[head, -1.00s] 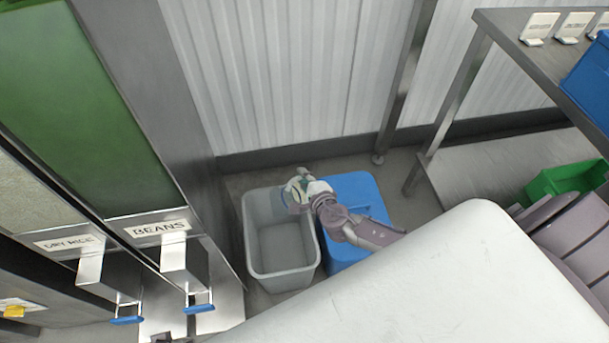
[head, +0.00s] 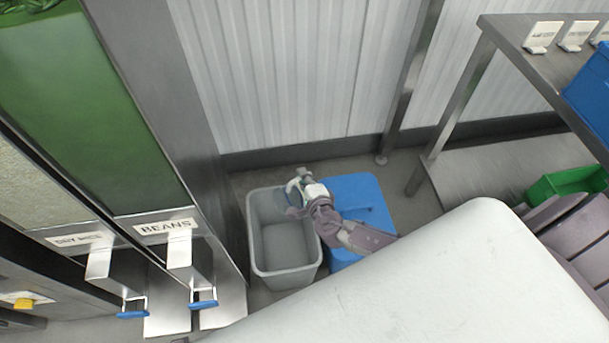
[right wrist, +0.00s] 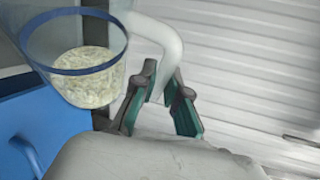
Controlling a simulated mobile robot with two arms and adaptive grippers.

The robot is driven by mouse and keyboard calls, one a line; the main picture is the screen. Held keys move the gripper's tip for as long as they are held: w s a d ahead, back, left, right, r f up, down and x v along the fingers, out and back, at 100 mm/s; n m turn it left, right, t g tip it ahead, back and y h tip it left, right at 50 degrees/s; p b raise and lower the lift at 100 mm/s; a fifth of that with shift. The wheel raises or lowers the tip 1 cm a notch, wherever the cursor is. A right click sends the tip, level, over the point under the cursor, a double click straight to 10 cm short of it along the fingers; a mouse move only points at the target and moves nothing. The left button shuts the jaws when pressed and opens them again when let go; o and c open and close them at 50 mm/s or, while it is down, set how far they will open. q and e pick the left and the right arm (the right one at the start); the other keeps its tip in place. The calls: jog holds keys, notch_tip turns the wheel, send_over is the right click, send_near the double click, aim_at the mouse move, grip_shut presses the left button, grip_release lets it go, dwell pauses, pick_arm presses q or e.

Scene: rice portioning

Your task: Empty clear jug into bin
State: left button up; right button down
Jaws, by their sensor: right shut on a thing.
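A clear jug (right wrist: 78,38) with a blue rim band and pale handle shows in the right wrist view, with pale rice-like grains (right wrist: 90,78) inside. My right gripper (right wrist: 163,84) is shut on its handle. In the head view, my right gripper (head: 305,183) holds the jug (head: 292,192) at the back right of the open grey bin (head: 286,281), over its rim; the jug is small there and its tilt is hard to tell. The bin's visible floor looks bare. My left gripper is out of view.
A blue bin (head: 370,192) stands right beside the grey one. Steel dispensers labelled BEANS (head: 166,227) and DRY RICE (head: 82,239) stand at left. A ribbed wall (head: 290,70) is behind. A steel table (head: 520,65) and green crate (head: 570,182) are at right.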

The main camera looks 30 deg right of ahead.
aim_at(294, 180)
jog(key=shift+s+a+r+n+h+p, duration=0.15)
jog(key=shift+a+r+n+h+p, duration=0.15)
jog(key=shift+a+r+n+p, duration=0.45)
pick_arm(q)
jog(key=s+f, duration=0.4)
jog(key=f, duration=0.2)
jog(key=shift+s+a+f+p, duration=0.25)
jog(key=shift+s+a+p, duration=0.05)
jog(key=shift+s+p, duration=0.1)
pick_arm(e)
jog(key=shift+s+a+r+n+t, duration=0.1)
jog(key=shift+a+r+n+t, duration=0.2)
jog(key=shift+a, duration=0.2)
jog(key=shift+s+a+r+n+t, duration=0.15)
jog(key=shift+a+n+t, duration=0.1)
jog(key=shift+a, duration=0.2)
